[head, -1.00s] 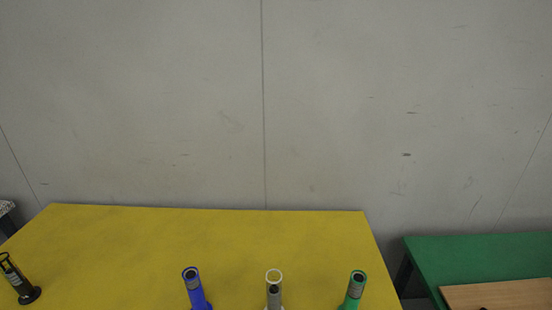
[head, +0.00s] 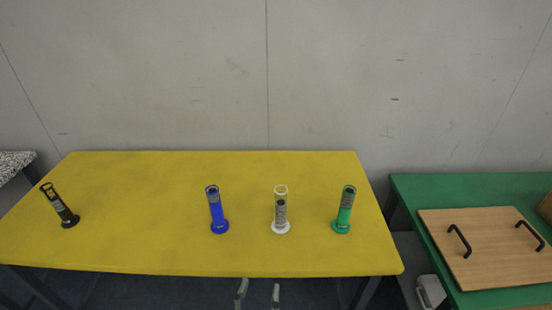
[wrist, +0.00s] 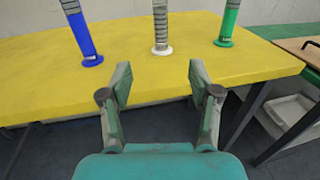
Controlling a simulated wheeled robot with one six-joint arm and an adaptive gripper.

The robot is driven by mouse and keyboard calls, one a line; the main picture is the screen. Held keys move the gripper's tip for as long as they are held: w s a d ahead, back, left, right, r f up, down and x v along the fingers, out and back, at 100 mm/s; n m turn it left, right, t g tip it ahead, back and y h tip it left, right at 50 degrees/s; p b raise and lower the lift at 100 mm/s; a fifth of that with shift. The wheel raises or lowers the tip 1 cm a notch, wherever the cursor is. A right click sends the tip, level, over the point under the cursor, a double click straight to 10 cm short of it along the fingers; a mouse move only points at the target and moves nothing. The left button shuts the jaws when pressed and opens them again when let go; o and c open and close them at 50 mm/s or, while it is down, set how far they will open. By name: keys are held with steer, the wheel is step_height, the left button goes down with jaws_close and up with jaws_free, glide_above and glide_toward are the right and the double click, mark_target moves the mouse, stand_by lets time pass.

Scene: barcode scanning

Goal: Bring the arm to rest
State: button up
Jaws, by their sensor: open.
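My gripper (wrist: 160,88) is open and empty in the wrist view, its fingers pointing at the front edge of the yellow table (wrist: 120,92). In the head view my gripper (head: 258,293) shows at the bottom, below and in front of the yellow table (head: 140,250). A blue holder (head: 217,210), a white holder (head: 281,212) and a green holder (head: 345,210) stand upright on the table. They also show beyond the fingers in the wrist view, their tops cut off. A black holder (head: 61,207) stands at the table's left. Nothing touches the fingers.
A green table (head: 405,195) stands at the right with a wooden board (head: 490,245) with two black handles on it. A white bin (head: 432,291) is under it. A speckled surface (head: 14,163) is at the far left. The yellow table's front strip is clear.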

steer(key=s+d+f+m+g+y, duration=0.25)
steer(key=s+d+f+m, duration=0.2)
steer(key=d+f, duration=0.55)
steer(key=s+d+f+m+g+y, duration=0.2)
steer(key=s+d+f+m, duration=0.1)
steer(key=s+d+m, duration=0.45)
steer(key=s+d+r+m, duration=0.1)
steer(key=s+r+m, duration=0.2)
steer(key=s+m, duration=0.3)
steer(key=s+d+r+m+t, duration=0.1)
steer(key=s+d+r+m, duration=0.1)
steer(key=s+r+m, duration=0.2)
steer(key=s+d+r+m+h, duration=0.1)
steer(key=s+r+m, duration=0.3)
steer(key=s+m, duration=0.5)
steer(key=d+m, duration=0.1)
steer(key=m, duration=0.1)
steer(key=shift+m+t, duration=0.3)
steer(key=shift+t, duration=0.05)
